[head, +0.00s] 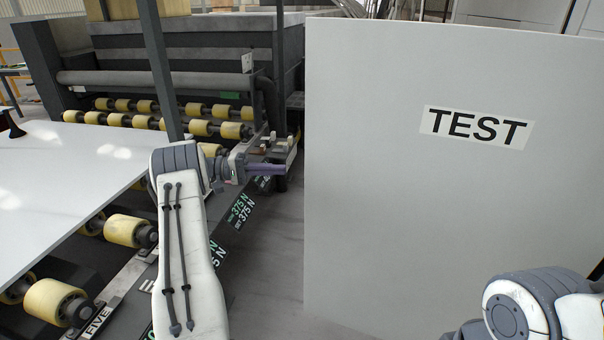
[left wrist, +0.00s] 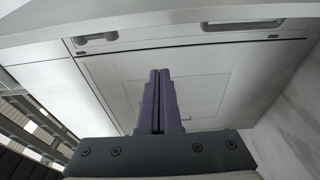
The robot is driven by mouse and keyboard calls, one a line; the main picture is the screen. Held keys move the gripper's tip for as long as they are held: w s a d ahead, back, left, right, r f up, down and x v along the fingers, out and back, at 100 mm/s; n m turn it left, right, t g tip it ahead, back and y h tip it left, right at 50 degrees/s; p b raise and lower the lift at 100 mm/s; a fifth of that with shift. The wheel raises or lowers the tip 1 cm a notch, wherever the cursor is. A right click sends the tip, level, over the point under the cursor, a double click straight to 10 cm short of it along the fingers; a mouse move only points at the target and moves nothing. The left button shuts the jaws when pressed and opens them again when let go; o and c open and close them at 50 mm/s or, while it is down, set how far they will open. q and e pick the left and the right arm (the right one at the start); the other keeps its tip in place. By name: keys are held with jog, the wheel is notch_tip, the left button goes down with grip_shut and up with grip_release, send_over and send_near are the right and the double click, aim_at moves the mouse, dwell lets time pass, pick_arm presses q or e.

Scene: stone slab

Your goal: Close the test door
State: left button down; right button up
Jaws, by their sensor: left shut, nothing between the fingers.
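The test door (head: 430,210) is a large, plain, light grey panel that fills the right half of the head view. It carries a white label (head: 476,127) reading TEST and stands upright, with its left edge free. My left gripper (head: 284,170) has purple fingers that are shut and empty. It points right, just left of the door's edge, with a small gap in the picture. The left wrist view shows the shut fingers (left wrist: 160,100) side by side against pale panels. Part of my right arm shows at the bottom right; its gripper is out of view.
At the left is a stone slab (head: 60,180) on a conveyor with yellow rollers (head: 128,231), with a dark machine (head: 190,60) behind. Grey floor (head: 275,260) is clear between conveyor and door. The left wrist view shows a recessed handle (left wrist: 96,38) and a long slot (left wrist: 242,25).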

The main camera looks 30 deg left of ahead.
pick_arm(q)
jog(key=d+p, duration=0.5)
jog(key=d, duration=0.3)
jog(key=shift+d+p, duration=0.15)
jog(key=shift+p, duration=0.25)
jog(key=shift+s, duration=0.1)
